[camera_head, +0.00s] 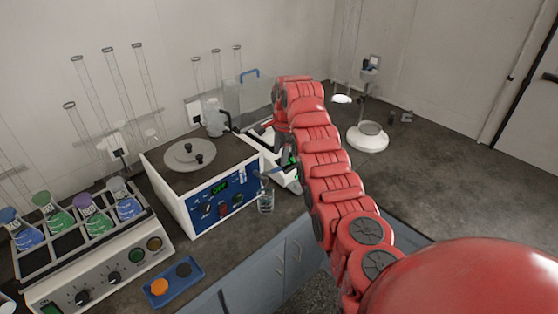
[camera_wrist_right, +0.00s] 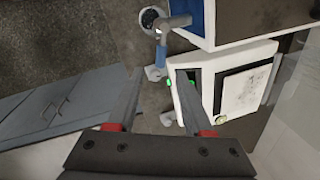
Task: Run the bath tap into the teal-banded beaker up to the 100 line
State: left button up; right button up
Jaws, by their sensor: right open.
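The bath is a white box with a blue front panel (camera_head: 222,196) and a lit green display. A grey-blue tap (camera_head: 272,171) sticks out at its right front corner; it also shows in the right wrist view (camera_wrist_right: 163,45). A small clear beaker (camera_head: 265,203) stands on the bench below the tap. A round rim (camera_wrist_right: 152,19) beside the tap in the wrist view looks like its mouth. I cannot make out its band, marks or water level. My right gripper (camera_wrist_right: 162,76) is open and empty, its fingertips short of the tap. The head view mostly hides it behind my red arm.
A white device with green lights (camera_wrist_right: 238,90) sits close by the right finger. A rack of flasks (camera_head: 75,235) and a blue tray (camera_head: 172,283) with two caps lie left. A white-based stand (camera_head: 368,138) is at right. The right bench is mostly clear.

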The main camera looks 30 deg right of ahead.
aim_at(279, 168)
jog(key=f, duration=0.2)
jog(key=w+f+p, duration=0.1)
jog(key=f, duration=0.1)
jog(key=shift+f, duration=0.35)
jog(key=shift+d+f, duration=0.15)
jog(key=shift+f, duration=0.35)
jog(key=shift+w, duration=0.1)
jog(key=shift+c, duration=0.2)
grip_shut()
dwell(0.5)
